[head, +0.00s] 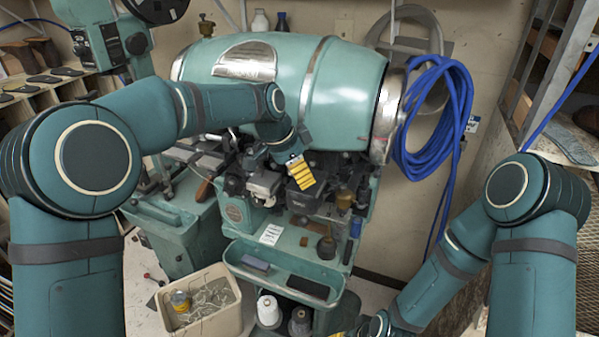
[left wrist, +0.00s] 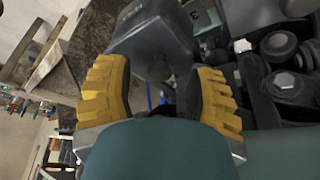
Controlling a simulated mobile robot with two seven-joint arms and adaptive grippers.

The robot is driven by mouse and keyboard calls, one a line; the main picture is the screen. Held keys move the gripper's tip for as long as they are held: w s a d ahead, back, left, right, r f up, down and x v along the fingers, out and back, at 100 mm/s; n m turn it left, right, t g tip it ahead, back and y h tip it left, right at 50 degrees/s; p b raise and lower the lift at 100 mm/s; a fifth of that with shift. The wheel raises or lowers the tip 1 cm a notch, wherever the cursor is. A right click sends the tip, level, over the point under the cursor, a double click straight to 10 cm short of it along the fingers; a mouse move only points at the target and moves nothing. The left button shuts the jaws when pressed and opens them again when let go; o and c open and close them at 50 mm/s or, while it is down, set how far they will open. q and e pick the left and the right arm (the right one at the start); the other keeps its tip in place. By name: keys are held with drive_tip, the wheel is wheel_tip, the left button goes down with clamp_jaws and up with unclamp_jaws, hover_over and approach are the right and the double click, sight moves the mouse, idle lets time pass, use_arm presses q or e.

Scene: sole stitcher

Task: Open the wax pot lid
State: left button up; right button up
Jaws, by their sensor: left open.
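A dark grey box-like part (head: 303,199), which looks like the wax pot with its lid, sits on the front of the green stitcher below the big barrel. My left gripper (head: 302,181) is just above it, pointing down, with yellow ridged fingers. In the left wrist view, my left gripper (left wrist: 160,72) has its fingers apart, and a smooth grey block (left wrist: 152,38) with faint lettering lies beyond and partly between the tips. I cannot tell whether they touch it. The lid's seam cannot be made out. Of my right arm's gripper, only a yellow sliver (head: 338,334) shows at the bottom edge.
The green barrel (head: 300,85) stands behind, with a blue hose coil (head: 440,118) at its right. Dark machine parts crowd the area around the left gripper. Below are a green tray (head: 285,275), a cream bin (head: 200,310) and thread spools (head: 268,309).

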use_arm(q)
clamp_jaws()
drive_tip(key=shift+s, duration=0.1)
idle(0.3)
